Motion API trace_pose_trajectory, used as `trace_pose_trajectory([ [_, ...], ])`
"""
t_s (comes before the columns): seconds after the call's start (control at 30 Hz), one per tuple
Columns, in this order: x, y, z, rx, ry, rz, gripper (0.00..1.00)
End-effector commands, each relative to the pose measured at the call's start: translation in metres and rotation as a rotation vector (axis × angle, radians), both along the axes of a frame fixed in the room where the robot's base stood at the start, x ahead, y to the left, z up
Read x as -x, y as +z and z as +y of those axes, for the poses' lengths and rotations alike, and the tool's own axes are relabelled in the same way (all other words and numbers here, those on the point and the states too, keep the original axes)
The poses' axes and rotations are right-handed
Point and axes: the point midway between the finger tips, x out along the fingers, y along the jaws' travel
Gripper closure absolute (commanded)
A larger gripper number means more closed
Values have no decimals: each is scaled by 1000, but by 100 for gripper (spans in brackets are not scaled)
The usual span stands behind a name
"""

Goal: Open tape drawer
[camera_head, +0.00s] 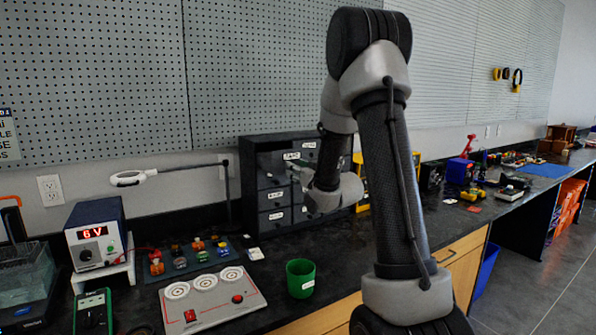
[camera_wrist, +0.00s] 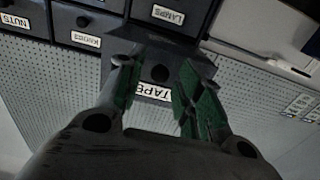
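The dark drawer cabinet (camera_head: 232,205) stands on the bench against the wall. The tape drawer is in its top row, with a white label (camera_head: 291,156) that also shows in the wrist view (camera_wrist: 152,92). In the wrist view its dark round knob (camera_wrist: 160,73) sits between the two green-padded fingers of my gripper (camera_wrist: 157,68). The fingers are spread, with a visible gap on each side of the knob. The drawer front seems to stand out from its neighbours, but I cannot tell how far. In the head view my arm hides the cabinet's right part.
The lamps drawer (camera_wrist: 168,15) and knobs drawer (camera_wrist: 87,40) are close by. On the bench are a green cup (camera_head: 300,279), a panel with round dials (camera_head: 212,300), a power supply (camera_head: 97,235) and a lamp arm (camera_head: 228,190).

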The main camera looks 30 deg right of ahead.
Motion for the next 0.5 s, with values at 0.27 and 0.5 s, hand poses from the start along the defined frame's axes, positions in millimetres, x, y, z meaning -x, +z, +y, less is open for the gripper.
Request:
trace_pose_trajectory([
  [0.27,1,0,0,0,0,0,61],
  [0.5,32,0,-2,0,-2,0,61],
])
